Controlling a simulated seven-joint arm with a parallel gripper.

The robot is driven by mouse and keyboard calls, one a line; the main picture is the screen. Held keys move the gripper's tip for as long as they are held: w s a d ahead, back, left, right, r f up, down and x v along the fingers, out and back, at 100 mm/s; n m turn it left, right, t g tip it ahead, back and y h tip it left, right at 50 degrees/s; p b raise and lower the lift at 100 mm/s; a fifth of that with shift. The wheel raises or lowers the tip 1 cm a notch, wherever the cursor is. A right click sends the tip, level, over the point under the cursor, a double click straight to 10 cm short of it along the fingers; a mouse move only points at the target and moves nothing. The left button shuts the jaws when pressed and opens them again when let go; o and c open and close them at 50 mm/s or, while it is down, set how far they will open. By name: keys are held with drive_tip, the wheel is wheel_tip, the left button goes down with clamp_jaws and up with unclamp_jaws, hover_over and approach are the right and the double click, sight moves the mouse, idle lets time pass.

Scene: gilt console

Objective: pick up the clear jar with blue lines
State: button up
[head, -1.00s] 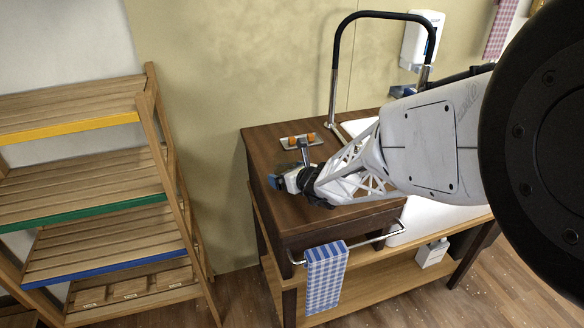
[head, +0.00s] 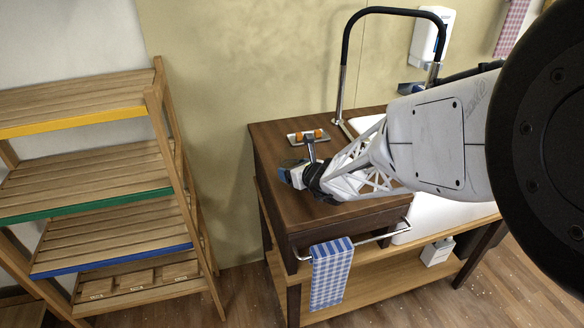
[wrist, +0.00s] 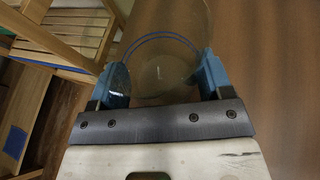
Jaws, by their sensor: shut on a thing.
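The clear jar with blue lines (wrist: 163,58) is between the two blue fingers of my gripper (wrist: 163,78) in the wrist view. Its blue ring lines and round see-through wall show there, with the dark brown wood visible through and beyond it. My gripper is shut on the jar, one finger on each side. In the head view my gripper (head: 291,173) is over the left part of the dark wooden console top (head: 290,208). The jar is too faint there to make out clearly, and I cannot tell its height above the top.
A small tray with orange pieces (head: 308,136) lies behind my gripper. A white sink (head: 425,222) and a black-and-chrome arched faucet (head: 342,70) are to the right. A blue checked towel (head: 331,272) hangs in front. A wooden shelf (head: 90,194) stands left, across a gap.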

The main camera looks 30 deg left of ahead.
sight(299, 161)
drive_tip(key=shift+c, duration=0.8)
drive_tip(key=shift+r, duration=0.15)
drive_tip(key=shift+r, duration=1.4)
drive_tip(key=shift+s+d+r, duration=0.1)
drive_tip(key=shift+r, duration=0.25)
drive_tip(key=s+d, duration=0.3)
drive_tip(key=s, duration=0.1)
drive_tip(key=s+d+r, duration=0.1)
drive_tip(key=s+d, duration=0.6)
drive_tip(key=s, duration=0.1)
drive_tip(key=shift+d+r, duration=0.15)
drive_tip(key=shift+w, duration=0.2)
